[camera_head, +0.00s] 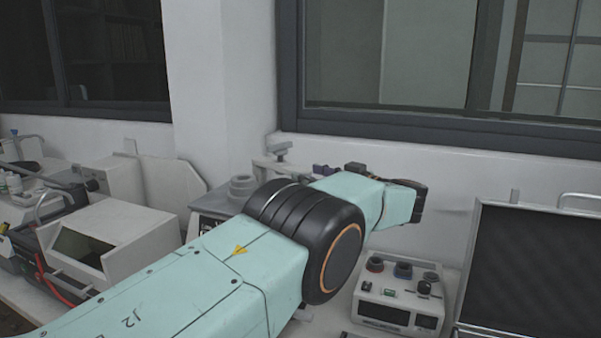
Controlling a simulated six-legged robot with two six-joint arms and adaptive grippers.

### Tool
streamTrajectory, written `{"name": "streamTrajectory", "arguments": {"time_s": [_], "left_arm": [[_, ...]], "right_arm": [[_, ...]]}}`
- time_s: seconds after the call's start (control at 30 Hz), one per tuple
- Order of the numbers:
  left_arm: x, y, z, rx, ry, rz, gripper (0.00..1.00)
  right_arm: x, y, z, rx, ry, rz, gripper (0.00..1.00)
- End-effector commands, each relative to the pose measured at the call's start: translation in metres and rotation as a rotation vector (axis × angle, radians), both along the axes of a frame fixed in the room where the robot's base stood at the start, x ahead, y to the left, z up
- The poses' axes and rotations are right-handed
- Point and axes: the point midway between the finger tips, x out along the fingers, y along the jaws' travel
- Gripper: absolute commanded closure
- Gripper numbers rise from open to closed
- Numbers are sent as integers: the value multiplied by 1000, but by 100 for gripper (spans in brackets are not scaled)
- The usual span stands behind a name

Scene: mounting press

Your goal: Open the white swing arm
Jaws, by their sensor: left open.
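The mounting press (208,203) stands behind my left arm, with a grey round part (242,186) on top. A pale bar with a grey knob, which looks like the white swing arm (267,172), shows at its right. My left arm crosses the middle of the view and hides much of the press. My left gripper (320,170) shows only in small dark and purple parts above the arm, right of the pale bar. It is open, with a small gap seeming to lie between them; contact cannot be judged. My right gripper is out of view.
A white box-shaped machine (118,235) with an open front stands at the left. A control box with several knobs (399,298) stands at the lower right, beside a dark panel in a pale frame (535,268). A wall and windows close off the back.

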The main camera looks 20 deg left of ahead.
Motion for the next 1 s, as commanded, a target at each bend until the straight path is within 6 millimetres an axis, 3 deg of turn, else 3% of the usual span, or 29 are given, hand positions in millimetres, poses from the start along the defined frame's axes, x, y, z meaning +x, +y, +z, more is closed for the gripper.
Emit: {"name": "streamTrajectory", "arguments": {"time_s": [0.2, 0.53, 0.63, 0.7, 0.77, 0.87, 1.0], "left_arm": [[-9, -25, 1, 1, -1, -1, 40], [-11, -30, 0, 0, -1, 0, 40], [-10, -30, 4, 0, -7, 0, 46], [-10, -27, 19, -1, -31, 4, 52], [-10, -14, 41, -7, -70, 23, 57], [-16, 25, 88, -24, -142, 82, 66], [-39, 97, 140, 2, -180, 180, 78]], "right_arm": [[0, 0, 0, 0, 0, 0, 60], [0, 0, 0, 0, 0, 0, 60], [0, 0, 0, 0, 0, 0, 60], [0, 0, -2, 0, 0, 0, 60], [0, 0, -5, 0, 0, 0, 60], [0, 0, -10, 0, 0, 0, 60], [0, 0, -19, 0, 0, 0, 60]]}}
